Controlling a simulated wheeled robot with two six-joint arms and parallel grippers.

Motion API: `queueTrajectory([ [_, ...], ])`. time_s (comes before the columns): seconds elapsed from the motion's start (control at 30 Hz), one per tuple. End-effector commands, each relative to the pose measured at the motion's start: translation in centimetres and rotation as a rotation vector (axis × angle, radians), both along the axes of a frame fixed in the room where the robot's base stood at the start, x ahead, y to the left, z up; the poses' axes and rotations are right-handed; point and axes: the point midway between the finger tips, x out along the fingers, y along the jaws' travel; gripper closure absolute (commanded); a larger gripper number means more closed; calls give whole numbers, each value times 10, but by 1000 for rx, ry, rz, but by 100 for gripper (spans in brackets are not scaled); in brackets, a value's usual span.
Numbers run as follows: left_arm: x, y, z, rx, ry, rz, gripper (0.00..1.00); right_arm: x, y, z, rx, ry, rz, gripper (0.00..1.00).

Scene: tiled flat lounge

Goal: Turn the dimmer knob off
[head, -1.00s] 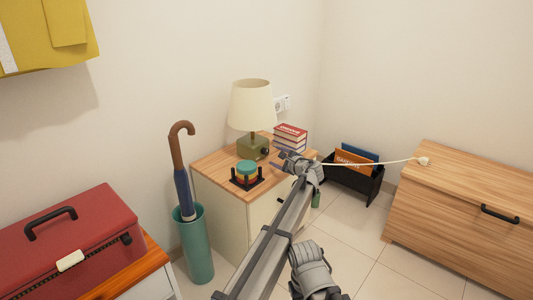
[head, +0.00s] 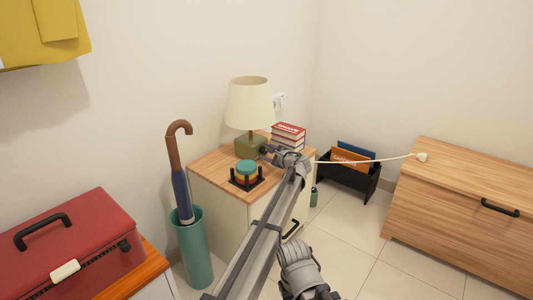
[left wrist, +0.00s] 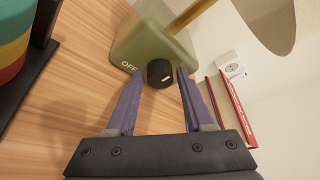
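The lamp has a cream shade (head: 249,104) and an olive-green base (head: 247,147) and stands on a wooden-topped cabinet (head: 212,171). In the left wrist view, the round black dimmer knob (left wrist: 159,73) is on the base's front face. "OFF" is lettered to the knob's left, while its short white mark lies on the knob's right side. My left gripper (head: 266,150) is open at the base. In the left wrist view, its purple fingers (left wrist: 160,76) lie either side of the knob; contact cannot be told. My right gripper is not in view.
A stack of colored discs on a black stand (head: 246,175) is close to my left gripper. Books (head: 288,137) and a wall socket (head: 278,101) are behind it. A white cord (head: 390,158) runs right to the wooden chest (head: 450,185).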

Motion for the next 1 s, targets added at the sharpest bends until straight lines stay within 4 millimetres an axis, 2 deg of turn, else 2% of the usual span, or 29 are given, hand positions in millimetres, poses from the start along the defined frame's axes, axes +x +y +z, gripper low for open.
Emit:
queueTrajectory([
  [0.07,0,0,0,0,0,0,57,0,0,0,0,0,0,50],
  [0.43,0,0,0,0,0,0,99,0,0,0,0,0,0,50],
  [0.77,-1,0,-1,-8,-11,0,100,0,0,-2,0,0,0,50],
  [1.0,-2,1,-4,-71,-99,1,100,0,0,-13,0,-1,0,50],
])
